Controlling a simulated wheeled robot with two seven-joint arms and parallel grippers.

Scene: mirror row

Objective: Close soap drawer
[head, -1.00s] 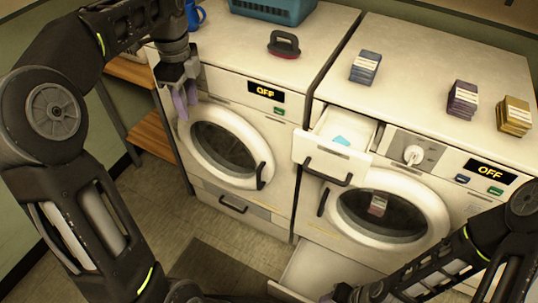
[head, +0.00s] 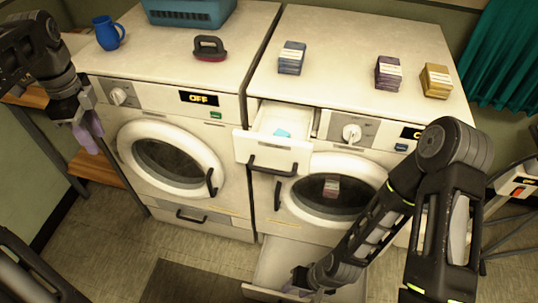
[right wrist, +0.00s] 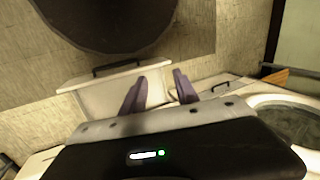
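The soap drawer (head: 262,152) is pulled out of the upper left front of the right washing machine (head: 355,75). It has a white front with a black bar handle (head: 273,170), and something light blue (head: 283,133) lies inside. My right gripper (head: 298,283) is low, at the machine's open bottom drawer (head: 275,262), well below the soap drawer. In the right wrist view its purple fingers (right wrist: 158,92) are apart with nothing between them. My left gripper (head: 92,132) hangs at the left machine's front left corner, its purple fingers seemingly apart and empty.
The left machine (head: 190,112) has its round door and lower drawer shut. A blue mug (head: 108,33), a basket (head: 188,10), a black-and-red brush (head: 209,47) and stacks of packs (head: 291,58) stand on top. A dark mat (head: 205,282) lies in front.

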